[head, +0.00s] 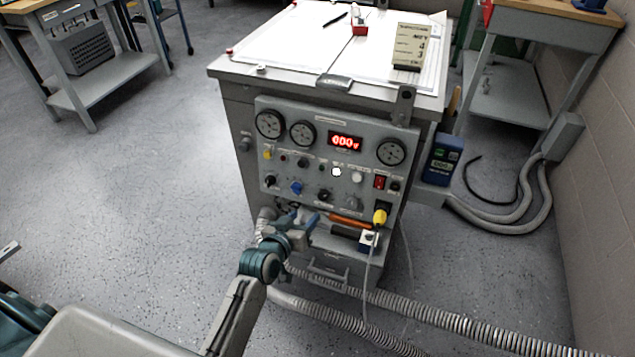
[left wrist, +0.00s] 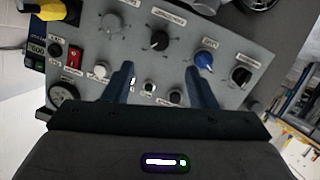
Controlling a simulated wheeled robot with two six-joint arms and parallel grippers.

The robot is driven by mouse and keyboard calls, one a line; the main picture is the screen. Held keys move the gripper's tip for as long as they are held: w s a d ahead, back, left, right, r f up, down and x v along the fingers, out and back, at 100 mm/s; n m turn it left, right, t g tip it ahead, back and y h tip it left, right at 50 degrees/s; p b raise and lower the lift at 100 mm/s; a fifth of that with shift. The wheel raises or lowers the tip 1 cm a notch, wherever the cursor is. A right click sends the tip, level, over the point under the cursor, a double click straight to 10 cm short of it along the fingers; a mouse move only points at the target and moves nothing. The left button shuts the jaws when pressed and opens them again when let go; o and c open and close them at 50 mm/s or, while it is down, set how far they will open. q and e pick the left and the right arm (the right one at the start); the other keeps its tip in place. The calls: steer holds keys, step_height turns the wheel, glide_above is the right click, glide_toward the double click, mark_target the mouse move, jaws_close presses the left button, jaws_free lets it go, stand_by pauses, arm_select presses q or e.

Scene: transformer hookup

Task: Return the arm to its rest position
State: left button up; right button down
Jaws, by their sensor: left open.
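My left gripper (head: 302,218) is in front of the lower left part of the grey control panel (head: 325,130), in the head view. In the left wrist view its two blue fingers (left wrist: 150,85) stand apart with nothing held between them. Behind the fingers the panel shows a blue knob (left wrist: 204,61), black knobs, a red switch (left wrist: 74,57) and a small lit white lamp (left wrist: 148,86). I cannot tell whether the fingers touch the panel. My right gripper is in neither view.
Corrugated hoses (head: 440,310) cross the floor. A side bench (head: 80,60) stands at upper left; the left floor is open.

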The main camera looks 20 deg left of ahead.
arm_select(q)
steer(key=s+a+m+g+y, duration=0.15)
steer(key=s+g, duration=0.35)
steer(key=s, duration=0.9)
steer(key=s+a+m+g+y, duration=0.1)
steer(key=s+a+g, duration=0.25)
steer(key=s, duration=1.05)
step_height(320, 180, down, 16)
steer(key=a+g+p, duration=0.2)
steer(key=p, duration=0.5)
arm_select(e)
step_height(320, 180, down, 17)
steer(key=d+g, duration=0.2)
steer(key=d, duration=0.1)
arm_select(q)
steer(key=s+a+f+g+p, duration=0.2)
steer(key=s+f+p, duration=0.4)
steer(key=s+f, duration=0.7)
step_height(320, 180, down, 2)
steer(key=shift+a+f+p, duration=0.1)
steer(key=shift+a+p, duration=0.2)
steer(key=shift+a, duration=0.05)
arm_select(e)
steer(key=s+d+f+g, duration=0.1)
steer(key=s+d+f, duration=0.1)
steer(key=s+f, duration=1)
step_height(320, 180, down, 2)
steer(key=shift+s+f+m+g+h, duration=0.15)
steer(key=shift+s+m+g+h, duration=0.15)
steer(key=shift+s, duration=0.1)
